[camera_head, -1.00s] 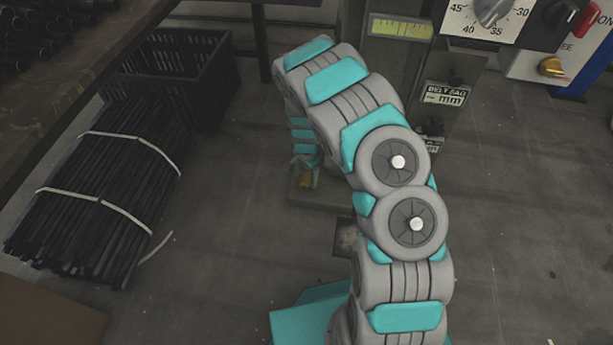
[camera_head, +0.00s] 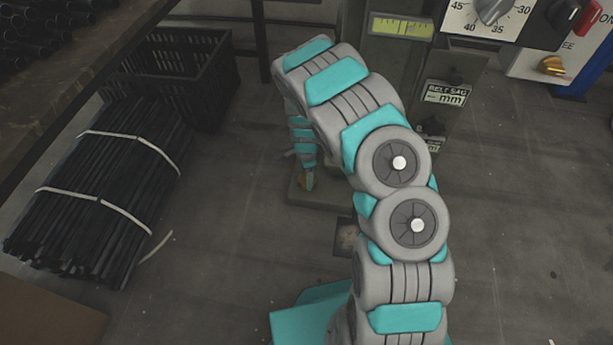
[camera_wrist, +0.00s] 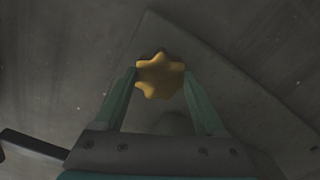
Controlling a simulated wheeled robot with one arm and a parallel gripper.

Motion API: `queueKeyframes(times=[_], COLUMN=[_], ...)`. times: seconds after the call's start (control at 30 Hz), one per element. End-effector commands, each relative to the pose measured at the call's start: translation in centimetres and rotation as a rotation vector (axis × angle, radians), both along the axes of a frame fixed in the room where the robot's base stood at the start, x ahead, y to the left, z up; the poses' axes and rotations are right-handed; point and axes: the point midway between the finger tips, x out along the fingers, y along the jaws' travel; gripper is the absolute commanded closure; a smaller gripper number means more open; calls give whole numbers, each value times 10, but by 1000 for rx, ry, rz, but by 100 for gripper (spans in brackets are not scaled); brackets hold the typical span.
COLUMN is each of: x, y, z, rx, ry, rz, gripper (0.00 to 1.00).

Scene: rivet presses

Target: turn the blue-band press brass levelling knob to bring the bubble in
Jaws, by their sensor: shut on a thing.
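The brass levelling knob (camera_wrist: 160,76) is a lobed, star-shaped knob near the middle of the wrist view, over a grey base plate (camera_wrist: 215,75). My gripper (camera_wrist: 159,82) has its two green fingers on either side of the knob, shut on it. In the head view the knob (camera_head: 306,182) shows only as a small brass patch under my gripper (camera_head: 308,172), low on the press foot. The yellow-green level vial (camera_head: 401,27) is on the press column above; the bubble's place between its marks is too small to tell. No blue band shows on this press.
A belt sag label (camera_head: 444,94) is on the column. A black crate (camera_head: 185,75) and bundled black rods (camera_head: 95,190) lie at left. The floor at right is clear.

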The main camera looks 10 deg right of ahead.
Motion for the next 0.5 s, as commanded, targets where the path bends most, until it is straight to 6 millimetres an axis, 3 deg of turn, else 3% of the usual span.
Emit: queueKeyframes(times=[0.5], x=[0], y=[0], z=[-1], rx=[0], ry=[-1], rz=[-315], gripper=[83])
